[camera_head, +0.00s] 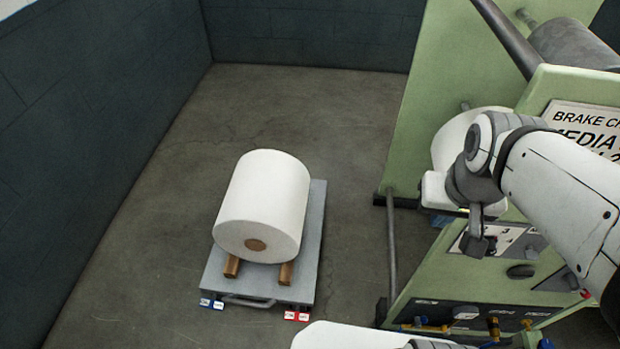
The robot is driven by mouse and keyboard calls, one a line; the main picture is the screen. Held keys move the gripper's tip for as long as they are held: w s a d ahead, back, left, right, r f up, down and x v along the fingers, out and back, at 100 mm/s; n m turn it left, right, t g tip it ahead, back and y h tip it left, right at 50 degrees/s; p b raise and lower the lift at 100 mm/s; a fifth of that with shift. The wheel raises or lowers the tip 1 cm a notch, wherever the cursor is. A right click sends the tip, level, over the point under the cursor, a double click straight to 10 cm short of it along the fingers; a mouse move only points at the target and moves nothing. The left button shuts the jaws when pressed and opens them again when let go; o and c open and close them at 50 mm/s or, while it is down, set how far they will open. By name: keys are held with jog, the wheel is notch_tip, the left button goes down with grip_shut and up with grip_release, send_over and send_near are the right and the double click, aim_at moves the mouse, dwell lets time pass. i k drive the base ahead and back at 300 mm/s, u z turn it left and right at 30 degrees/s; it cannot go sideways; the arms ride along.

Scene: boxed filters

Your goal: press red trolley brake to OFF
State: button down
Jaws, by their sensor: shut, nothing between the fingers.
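The grey trolley (308,240) stands on the floor with a large white roll on wooden blocks. The red brake (303,315), a small red and white piece, is at the trolley's front right corner. Its lettering is too small to read, so its setting cannot be told. A blue and white piece (212,303) sits at the front left corner. My gripper (478,246) is shut and empty. It points down in front of the green machine's panel, well to the right of the trolley and apart from the red brake in the picture.
The green machine (432,120) with switches and a lower control strip (470,316) fills the right side. Dark walls (90,110) close off the left and back. Bare floor surrounds the trolley.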

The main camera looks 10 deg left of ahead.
aim_at(297, 313)
jog(key=z, duration=0.65)
jog(key=k, duration=1.4)
jog(key=u, duration=0.75)
jog(key=i, duration=1.05)
jog(key=u, duration=0.05)
